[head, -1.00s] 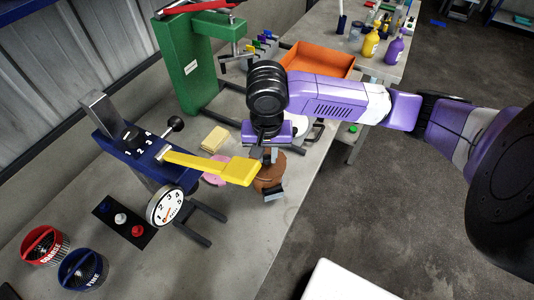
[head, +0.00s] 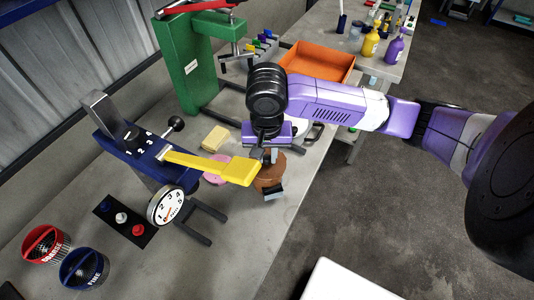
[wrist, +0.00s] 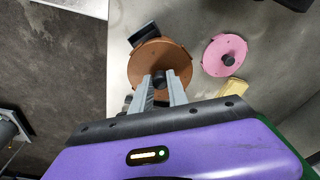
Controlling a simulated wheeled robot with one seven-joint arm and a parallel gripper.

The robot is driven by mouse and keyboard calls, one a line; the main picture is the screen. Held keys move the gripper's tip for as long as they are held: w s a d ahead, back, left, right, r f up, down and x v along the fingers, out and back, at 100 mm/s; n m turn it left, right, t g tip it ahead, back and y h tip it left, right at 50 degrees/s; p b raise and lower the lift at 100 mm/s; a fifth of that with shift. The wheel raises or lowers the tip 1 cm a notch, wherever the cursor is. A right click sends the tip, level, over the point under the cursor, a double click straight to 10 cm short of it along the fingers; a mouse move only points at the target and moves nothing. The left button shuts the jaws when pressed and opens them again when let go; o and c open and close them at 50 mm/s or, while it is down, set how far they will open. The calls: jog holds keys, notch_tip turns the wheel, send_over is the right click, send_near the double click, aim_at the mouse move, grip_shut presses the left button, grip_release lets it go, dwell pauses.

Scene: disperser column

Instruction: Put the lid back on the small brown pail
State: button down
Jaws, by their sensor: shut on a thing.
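The small brown pail (head: 266,182) stands on the bench near its front edge, partly hidden behind the yellow lever and my gripper. My gripper (head: 270,155) points down over it. In the wrist view, my gripper (wrist: 166,82) is shut on the dark knob of the round brown lid (wrist: 146,62). The lid covers most of what lies below it, and I cannot tell whether it is seated on the pail or slightly above it. A dark grey block (wrist: 143,32) juts out beside the brown rim.
A pink lid (wrist: 214,52) and a yellow sponge (head: 215,139) lie close by. The blue dial stand's yellow lever (head: 215,166) reaches very near my gripper. A green press (head: 195,65) and an orange tray (head: 318,62) stand behind. The front bench edge is close.

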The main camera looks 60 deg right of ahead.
jog(key=c, duration=0.7)
grip_release()
jog(key=shift+r+p, duration=3.2)
jog(key=shift+r, duration=0.3)
grip_shut()
jog(key=shift+f+b, duration=2.5)
jog(key=shift+f, duration=0.75)
